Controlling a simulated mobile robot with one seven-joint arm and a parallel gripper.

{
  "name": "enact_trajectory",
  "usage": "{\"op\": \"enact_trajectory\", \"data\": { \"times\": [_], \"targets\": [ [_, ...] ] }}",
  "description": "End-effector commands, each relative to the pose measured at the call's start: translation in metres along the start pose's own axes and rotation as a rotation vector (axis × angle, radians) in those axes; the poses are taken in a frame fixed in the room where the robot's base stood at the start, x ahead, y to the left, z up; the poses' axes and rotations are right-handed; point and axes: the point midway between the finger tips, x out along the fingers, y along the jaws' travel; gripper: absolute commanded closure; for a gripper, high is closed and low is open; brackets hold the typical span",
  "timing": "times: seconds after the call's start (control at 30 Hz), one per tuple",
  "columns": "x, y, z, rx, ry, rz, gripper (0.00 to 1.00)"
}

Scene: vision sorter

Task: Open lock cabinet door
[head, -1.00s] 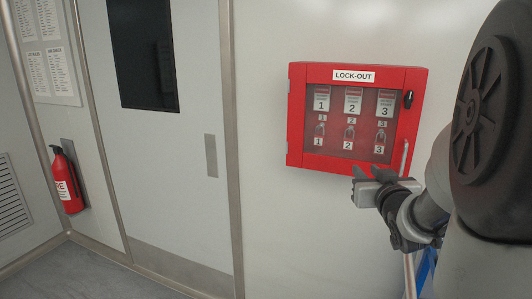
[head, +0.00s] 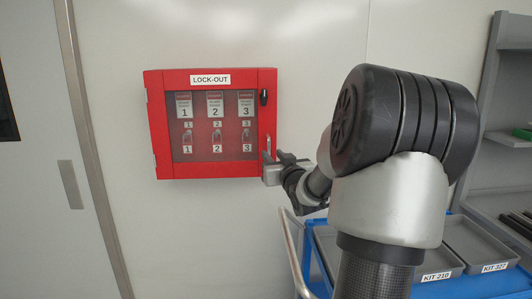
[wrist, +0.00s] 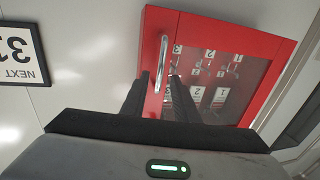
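The red LOCK-OUT cabinet (head: 210,77) hangs on the wall, its door shut. Through its window several numbered tags and padlocks show. A black latch (head: 264,97) sits at the door's upper right. The silver bar handle (head: 268,146) is on the lower right of the door; it also shows in the wrist view (wrist: 162,60). My gripper (head: 273,162) is at the cabinet's lower right corner, by the handle. In the wrist view its two dark fingers (wrist: 158,80) are apart, with the handle appearing between them. I cannot tell whether they touch it.
A blue cart (head: 310,240) with a metal push rail and grey trays (head: 428,262) stands below and right of my arm. Grey shelving (head: 500,150) is at the far right. A door (head: 35,190) is at the left. The wall left of the cabinet is clear.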

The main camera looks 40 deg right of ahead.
Motion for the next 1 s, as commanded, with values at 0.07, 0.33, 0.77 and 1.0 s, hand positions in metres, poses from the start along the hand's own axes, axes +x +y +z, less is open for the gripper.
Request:
{"op": "enact_trajectory", "data": {
  "times": [0.07,0.33,0.77,1.0],
  "targets": [
    [0.017,-0.001,0.001,0.002,0.001,-0.003,0.73],
    [0.049,0.0,0.001,0.0,-0.001,-0.001,0.73],
    [0.053,0.0,0.0,-0.001,-0.001,0.0,0.84],
    [0.053,0.0,0.0,-0.001,-0.001,0.0,1.0]
  ]
}}
